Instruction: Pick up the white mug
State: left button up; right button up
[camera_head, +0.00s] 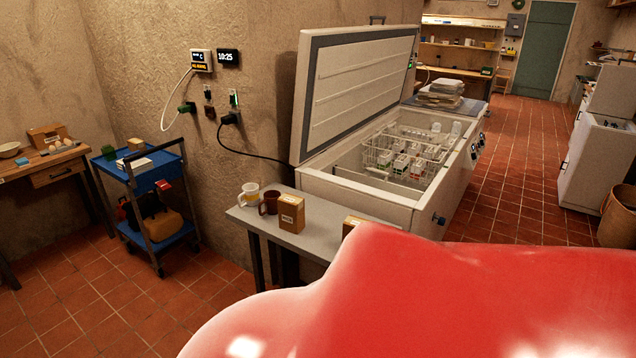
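The white mug (249,194) stands upright near the back left corner of a small grey table (322,232). It has a yellowish mark on its side, and its handle seems to face left. A dark red-brown mug (268,203) stands close beside it on the right. A brown box (291,213) stands just right of the dark mug. Neither of my grippers shows in the head view. A large glossy red surface, very close to the camera, fills the bottom right and hides part of the table.
An open chest freezer (372,199) with wire baskets stands right behind the table. A second box (352,223) is partly hidden by the red surface. A blue cart (150,171) stands at the left. Tiled floor is open between cart and table, and right of the freezer.

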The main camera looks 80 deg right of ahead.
aim_at(248, 197)
jog(key=z, duration=2.2)
jog(key=i+j+z, duration=0.15)
jog(key=i+j, duration=0.2)
jog(key=i+j+z, duration=0.2)
jog(key=i+j, duration=0.25)
jog(key=i+j+z, duration=0.15)
jog(key=i+j, duration=0.35)
jog(key=i+j+z, duration=0.2)
jog(key=i+j, duration=0.2)
jog(key=i+j+z, duration=0.15)
jog(key=i+j, duration=0.2)
jog(key=j, duration=0.35)
